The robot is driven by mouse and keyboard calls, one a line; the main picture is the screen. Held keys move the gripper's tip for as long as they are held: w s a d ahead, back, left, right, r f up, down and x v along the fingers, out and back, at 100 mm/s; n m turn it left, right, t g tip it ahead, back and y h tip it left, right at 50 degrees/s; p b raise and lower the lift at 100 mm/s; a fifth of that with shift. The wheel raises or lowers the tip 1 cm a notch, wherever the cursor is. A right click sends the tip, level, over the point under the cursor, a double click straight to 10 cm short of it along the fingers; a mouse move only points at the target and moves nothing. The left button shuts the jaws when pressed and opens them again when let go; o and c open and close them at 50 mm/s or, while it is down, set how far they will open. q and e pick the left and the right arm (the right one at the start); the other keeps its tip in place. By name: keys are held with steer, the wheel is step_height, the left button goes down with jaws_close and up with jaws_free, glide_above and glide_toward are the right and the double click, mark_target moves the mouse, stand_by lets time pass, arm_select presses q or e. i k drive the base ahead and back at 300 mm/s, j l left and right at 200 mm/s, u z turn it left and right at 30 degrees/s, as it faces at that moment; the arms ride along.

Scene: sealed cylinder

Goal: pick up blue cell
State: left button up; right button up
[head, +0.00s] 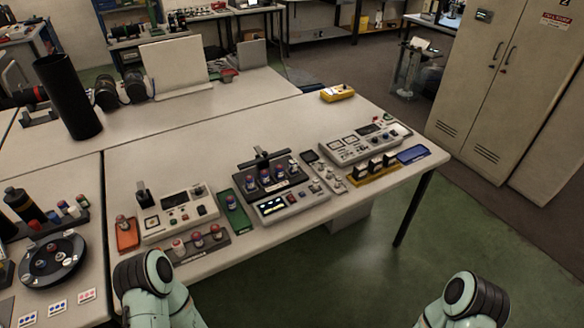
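Small capped cells stand in several places, and their cap colours are hard to read at this size. One cell with a bluish body (231,203) stands on a green tray (238,219) near the middle of the table. More cells (266,177) stand in a black rack behind a grey console. A rack at the far left holds small cells, one with a bluish cap (63,206). I cannot tell which is the blue cell meant. Parts of both my arms show at the bottom edge, but neither gripper is in view.
Red-topped cells (197,239) stand in a front holder, and one stands on an orange tray (127,238). A round black carousel (52,260) is at left. A blue tray (412,154) and yellow rack (372,174) are at right.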

mark_target(293, 163)
steer(key=i+l, duration=0.35)
steer(key=l, duration=0.15)
steer(key=i+l, duration=0.3)
steer(key=l, duration=0.15)
